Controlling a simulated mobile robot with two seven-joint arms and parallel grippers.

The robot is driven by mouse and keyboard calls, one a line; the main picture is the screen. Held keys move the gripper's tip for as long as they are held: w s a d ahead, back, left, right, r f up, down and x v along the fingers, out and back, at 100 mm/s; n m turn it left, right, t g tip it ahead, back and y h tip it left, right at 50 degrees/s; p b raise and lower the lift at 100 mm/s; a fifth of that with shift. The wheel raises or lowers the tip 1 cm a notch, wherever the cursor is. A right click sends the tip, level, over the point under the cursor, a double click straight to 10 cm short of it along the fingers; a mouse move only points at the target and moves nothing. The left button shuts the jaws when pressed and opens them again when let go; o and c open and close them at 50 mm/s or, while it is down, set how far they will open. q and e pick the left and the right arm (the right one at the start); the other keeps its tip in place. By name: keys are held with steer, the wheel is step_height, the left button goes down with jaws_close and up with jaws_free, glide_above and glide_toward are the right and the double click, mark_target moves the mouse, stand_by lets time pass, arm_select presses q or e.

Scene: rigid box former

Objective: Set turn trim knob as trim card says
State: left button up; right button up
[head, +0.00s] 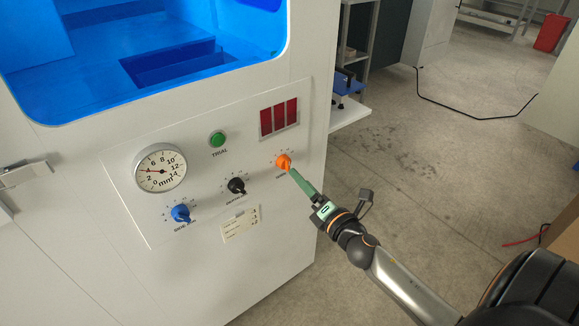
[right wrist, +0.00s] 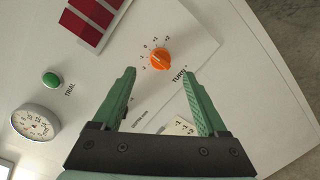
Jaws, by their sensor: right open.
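The orange turn trim knob (head: 283,161) sits at the right of the machine's front panel, under the red display windows. It also shows in the right wrist view (right wrist: 160,59), with a printed scale around it and a label that reads in part "TURN". Its exact setting is too small to tell. My right gripper (head: 296,175) has green fingers and is open. In the right wrist view its fingertips (right wrist: 158,74) stand apart just short of the knob, which is not gripped. The white trim card (head: 240,224) is low on the panel; its writing is too small to read.
A black knob (head: 236,186) and a blue knob (head: 180,213) sit to the left of the orange one. A green TRIAL button (head: 217,139), a round mm dial (head: 160,168) and red display windows (head: 279,118) share the panel. Open floor lies to the right.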

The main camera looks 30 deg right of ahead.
mark_target(289, 166)
steer(key=w, duration=0.7)
steer(key=shift+d, duration=0.15)
jaws_close()
stand_by(0.4)
